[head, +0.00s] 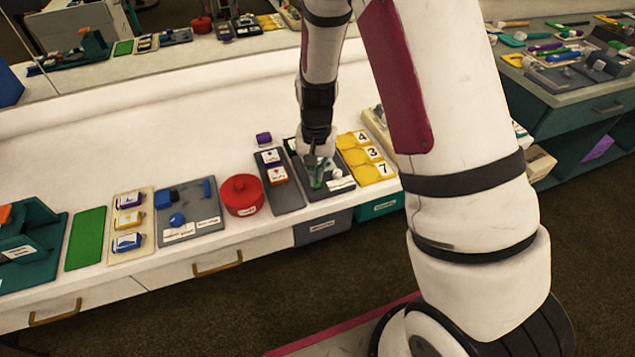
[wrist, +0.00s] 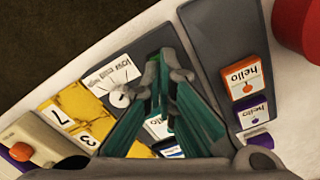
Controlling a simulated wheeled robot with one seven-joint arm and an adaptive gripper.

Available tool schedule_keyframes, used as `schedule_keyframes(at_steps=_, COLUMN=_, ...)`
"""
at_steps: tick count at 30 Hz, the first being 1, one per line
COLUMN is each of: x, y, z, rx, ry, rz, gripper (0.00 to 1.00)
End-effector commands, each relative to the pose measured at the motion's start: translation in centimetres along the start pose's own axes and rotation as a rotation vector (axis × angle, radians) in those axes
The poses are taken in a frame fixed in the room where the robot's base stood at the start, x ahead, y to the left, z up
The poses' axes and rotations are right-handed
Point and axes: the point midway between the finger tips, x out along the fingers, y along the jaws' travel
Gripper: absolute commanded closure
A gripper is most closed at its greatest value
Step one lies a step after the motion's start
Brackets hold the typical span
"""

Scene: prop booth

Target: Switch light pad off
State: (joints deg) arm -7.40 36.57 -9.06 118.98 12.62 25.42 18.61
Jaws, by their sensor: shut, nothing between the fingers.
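My gripper (head: 316,160) is shut and empty, pointing down over a dark grey panel (head: 341,193) on the white counter. In the wrist view its teal fingers (wrist: 167,68) have their tips close together beside a white dial plate (wrist: 112,75) on that panel. The plate has a round white knob (wrist: 120,97) and small print that seems to read low and mid. A green part shows between the fingers, and more labels are partly hidden behind them. I cannot tell whether the fingertips touch the panel. No label naming a light pad is readable, and I see no clear glow.
Left of the panel stand a grey board (head: 287,195) with orange and purple labelled blocks and a red lidded pot (head: 242,195). Yellow number tiles (head: 365,157) lie at its right. A flat green pad (head: 86,239) lies further left.

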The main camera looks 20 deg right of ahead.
Motion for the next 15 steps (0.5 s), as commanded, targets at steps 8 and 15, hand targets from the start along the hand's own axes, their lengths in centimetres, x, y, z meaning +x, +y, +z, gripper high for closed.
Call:
schedule_keyframes(at_steps=8, x=-2.0, y=0.0, z=0.0, rx=0.000, ry=0.001, rz=-0.001, gripper=1.00)
schedule_keyframes(at_steps=15, x=-3.4, y=0.0, z=0.0, rx=0.001, ry=0.002, rz=-0.001, gripper=1.00)
